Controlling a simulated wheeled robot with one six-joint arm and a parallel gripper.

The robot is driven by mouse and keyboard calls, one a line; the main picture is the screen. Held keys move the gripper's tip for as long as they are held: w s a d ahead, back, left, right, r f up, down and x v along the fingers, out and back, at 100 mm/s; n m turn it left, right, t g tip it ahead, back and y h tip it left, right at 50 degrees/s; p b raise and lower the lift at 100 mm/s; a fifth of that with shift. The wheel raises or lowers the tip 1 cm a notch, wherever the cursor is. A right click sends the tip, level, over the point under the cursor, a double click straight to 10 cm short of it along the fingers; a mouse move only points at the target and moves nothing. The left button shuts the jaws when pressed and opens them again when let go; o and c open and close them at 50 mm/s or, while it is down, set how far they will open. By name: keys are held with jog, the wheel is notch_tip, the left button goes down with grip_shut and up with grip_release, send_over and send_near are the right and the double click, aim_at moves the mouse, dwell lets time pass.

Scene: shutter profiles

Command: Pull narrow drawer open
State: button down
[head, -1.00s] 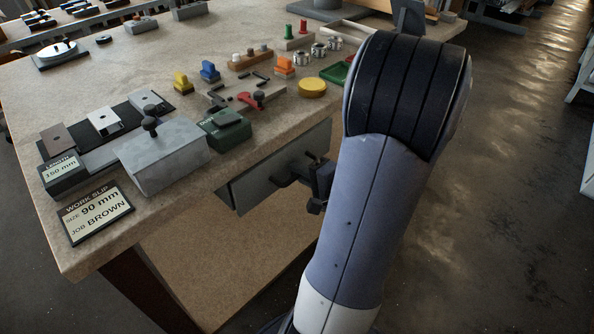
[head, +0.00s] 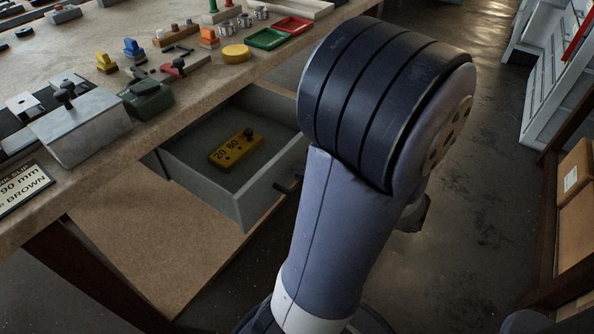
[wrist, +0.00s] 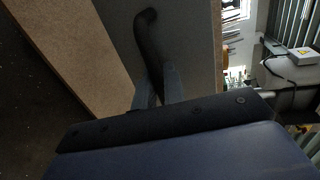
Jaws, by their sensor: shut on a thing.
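The narrow drawer (head: 262,196) is grey and stands pulled out from under the bench top, its inside showing. A yellow block (head: 236,150) marked 20 and 60, with a dark knob, lies in it. The drawer's dark handle (head: 288,186) is partly hidden behind my arm in the head view. In the wrist view the curved handle (wrist: 149,34) runs across the grey drawer front (wrist: 189,40). My gripper (wrist: 157,88) is shut on the handle's lower part. Its fingers are hidden in the head view.
The bench top holds a grey knobbed block (head: 80,125), a dark green block (head: 148,97), a yellow disc (head: 236,54), and green (head: 268,38) and red (head: 293,24) trays. Shelving (head: 550,85) and a cardboard box (head: 573,185) stand at right, with open floor between.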

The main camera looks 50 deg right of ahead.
jog(key=shift+s, duration=0.7)
jog(key=c, duration=1.6)
grip_release()
jog(key=shift+o, duration=0.2)
jog(key=p+v, duration=0.1)
jog(key=v, duration=0.9)
jog(key=shift+s, duration=0.4)
jog(key=shift+w+d, duration=0.15)
jog(key=b+x, duration=0.1)
jog(key=x, duration=0.9)
jog(key=shift+w, duration=0.3)
jog(key=shift+a, duration=0.2)
